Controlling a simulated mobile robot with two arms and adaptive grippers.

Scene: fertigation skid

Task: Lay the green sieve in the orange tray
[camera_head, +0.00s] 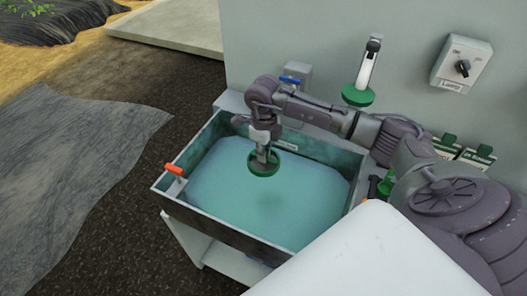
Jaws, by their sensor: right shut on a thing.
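My right gripper (262,155) points down over the water-filled basin, shut on the green sieve (265,164). The sieve is a small round green ring with a dark middle, held above the water inside the basin walls. An orange tray cannot be made out for sure. A small orange patch (365,202) shows at the basin's right edge, mostly hidden by a white surface in front. My left gripper is not in view.
The grey basin (226,227) holds teal water and has an orange handle (174,169) at its left corner. Green-topped packs (477,155) stand at the right. A switch box (461,65) is on the wall.

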